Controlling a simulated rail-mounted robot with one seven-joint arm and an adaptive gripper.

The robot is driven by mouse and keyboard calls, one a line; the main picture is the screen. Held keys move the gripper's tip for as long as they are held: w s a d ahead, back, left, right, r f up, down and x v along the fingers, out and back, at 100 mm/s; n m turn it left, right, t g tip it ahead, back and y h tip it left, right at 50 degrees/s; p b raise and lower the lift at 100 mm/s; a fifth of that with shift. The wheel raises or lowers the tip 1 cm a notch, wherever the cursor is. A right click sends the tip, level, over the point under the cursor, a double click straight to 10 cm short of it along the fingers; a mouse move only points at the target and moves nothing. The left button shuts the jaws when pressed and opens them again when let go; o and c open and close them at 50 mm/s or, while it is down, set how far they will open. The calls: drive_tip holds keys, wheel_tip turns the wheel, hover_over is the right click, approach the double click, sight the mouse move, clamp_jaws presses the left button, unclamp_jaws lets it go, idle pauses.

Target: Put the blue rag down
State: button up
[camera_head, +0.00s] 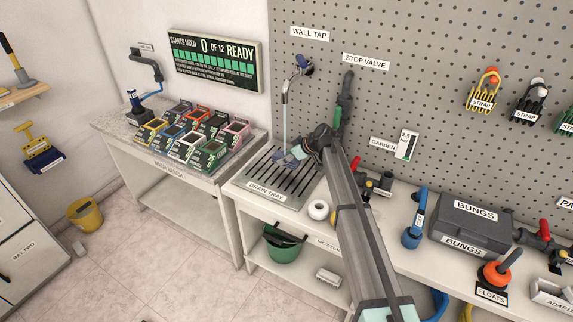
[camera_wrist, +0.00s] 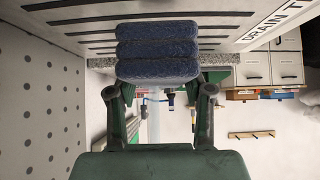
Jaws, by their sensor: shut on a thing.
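The blue rag (camera_head: 286,159) is a dark blue folded bundle over the drain tray (camera_head: 258,197), below the wall tap (camera_head: 303,68). My gripper (camera_head: 301,150) is at the rag. In the wrist view, my gripper (camera_wrist: 160,86) is shut on the blue rag (camera_wrist: 157,50), with a finger on either side of it. The rag shows as several stacked folds in front of the slotted tray. A thin pale stream runs from the tap down to the rag. I cannot tell whether the rag touches the tray.
A white tape roll (camera_head: 318,210) stands right of the tray. Colourful boxes (camera_head: 187,137) fill the wash bench at left. A green bucket (camera_head: 283,243) sits on the lower shelf. The bungs case (camera_head: 470,222) is to the right. Much of the tray's left part is bare.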

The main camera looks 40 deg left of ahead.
sight(287, 165)
drive_tip(key=shift+f+p, duration=0.35)
drive_tip(key=shift+f, duration=1.55)
drive_tip(key=shift+f, duration=0.15)
drive_tip(key=o, duration=1)
drive_tip(key=shift+r, duration=0.3)
drive_tip(key=b+v, duration=0.2)
drive_tip(key=v, duration=1)
drive_tip(key=shift+f, duration=0.1)
